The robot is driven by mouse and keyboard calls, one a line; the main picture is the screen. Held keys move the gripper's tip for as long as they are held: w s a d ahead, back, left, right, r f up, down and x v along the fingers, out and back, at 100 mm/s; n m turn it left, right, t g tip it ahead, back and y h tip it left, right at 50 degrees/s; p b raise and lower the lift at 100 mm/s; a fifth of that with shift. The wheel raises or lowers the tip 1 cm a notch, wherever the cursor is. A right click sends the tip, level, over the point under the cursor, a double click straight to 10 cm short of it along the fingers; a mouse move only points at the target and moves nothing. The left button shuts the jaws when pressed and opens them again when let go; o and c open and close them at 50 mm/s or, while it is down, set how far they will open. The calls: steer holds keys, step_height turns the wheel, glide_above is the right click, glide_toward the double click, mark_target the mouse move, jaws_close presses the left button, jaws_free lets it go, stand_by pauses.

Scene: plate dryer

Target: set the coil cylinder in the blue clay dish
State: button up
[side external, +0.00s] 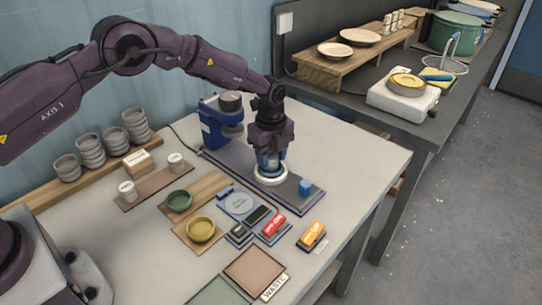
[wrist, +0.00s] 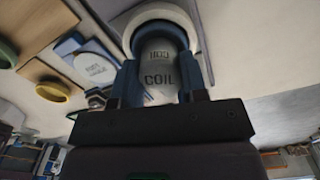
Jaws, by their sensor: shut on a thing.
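The coil cylinder (wrist: 160,72) is grey and marked COIL in the wrist view. My gripper (side external: 270,160) is shut on it, one blue finger on each side. It hangs pointing down over a round white ring (side external: 271,175) on the long dark blue-grey base. In the wrist view the ring's white rim (wrist: 135,22) surrounds the cylinder's far end; whether they touch is unclear. A green dish (side external: 179,201) and a yellow dish (side external: 201,229) stand on wooden boards at left.
A blue machine (side external: 215,127) stands on the base's left end, and a small blue block (side external: 305,188) on its right end. A lettered pale disc (side external: 240,205), a red block (side external: 273,224) and an orange block (side external: 313,233) lie in front. The table's right side is clear.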

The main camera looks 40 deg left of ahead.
mark_target(271, 155)
steer(key=shift+f, duration=0.25)
steer(key=shift+f, duration=0.35)
steer(key=o, duration=1)
steer(key=shift+c, duration=0.2)
steer(key=shift+r, duration=0.15)
step_height(271, 155, up, 13)
steer(key=shift+f, duration=0.2)
